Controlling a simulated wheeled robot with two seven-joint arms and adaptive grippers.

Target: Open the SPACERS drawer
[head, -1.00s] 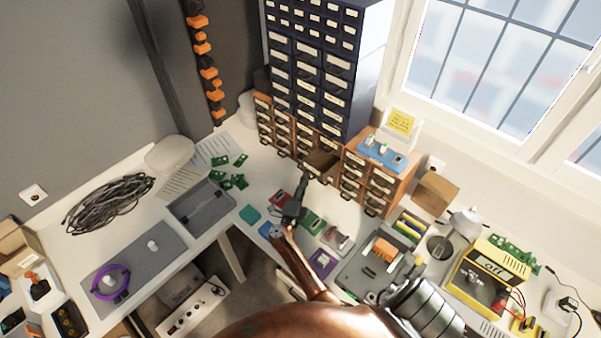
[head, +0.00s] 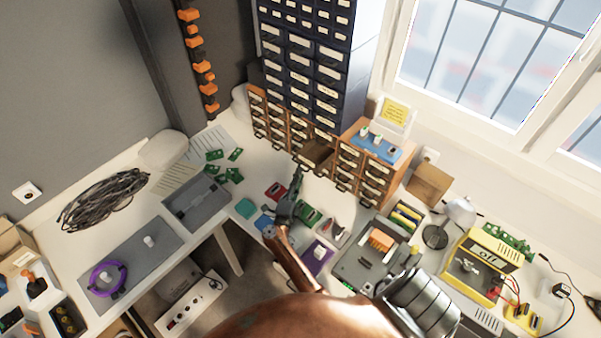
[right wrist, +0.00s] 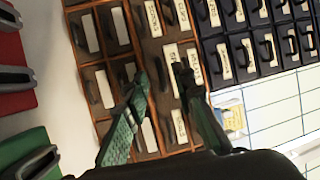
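A wooden cabinet of small labelled drawers (head: 370,165) stands at the back of the bench. One drawer (head: 317,151) in its low middle section sticks out; I cannot read its label in the head view. My right gripper (head: 298,170) is just in front and to the left of that drawer, apparently apart from it. In the right wrist view, the two green-grey fingers (right wrist: 161,75) are spread and empty, pointing at brown drawers (right wrist: 155,20) with white labels and dark handles. The labels are too small to tell which is SPACERS.
A dark blue drawer cabinet (head: 305,60) rises behind the wooden one. Green and red pieces (head: 309,215) lie on the bench near my right gripper. A grey tray (head: 195,203) is to the left, a grey case (head: 360,265) to the right.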

